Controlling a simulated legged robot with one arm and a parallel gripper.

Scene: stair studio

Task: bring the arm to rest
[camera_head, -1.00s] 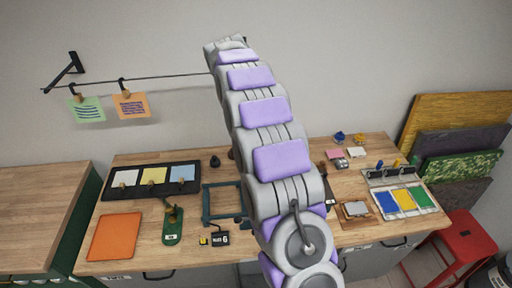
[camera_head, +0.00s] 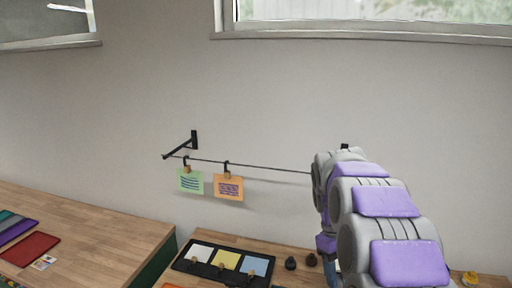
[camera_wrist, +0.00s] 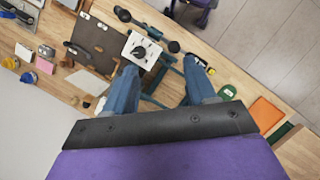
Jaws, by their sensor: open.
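My arm (camera_head: 385,215), grey with purple pads, rises from the lower right of the head view and bends over at the wall line's right end. Its far end hangs down behind the nearer links, so the gripper is mostly hidden there. In the wrist view my gripper (camera_wrist: 160,68) has its two blue fingers spread apart, with nothing held between them. It points down at the wooden bench. A blue frame (camera_wrist: 154,99) and a white box with a black dial (camera_wrist: 141,50) show beyond the fingers; I cannot tell the distance.
Cards hang on a wall line, a green one (camera_head: 190,182) and an orange one (camera_head: 229,188). A black tray (camera_head: 186,264) with colored sheets lies on the bench below. Another wooden bench (camera_head: 100,235) stands at left.

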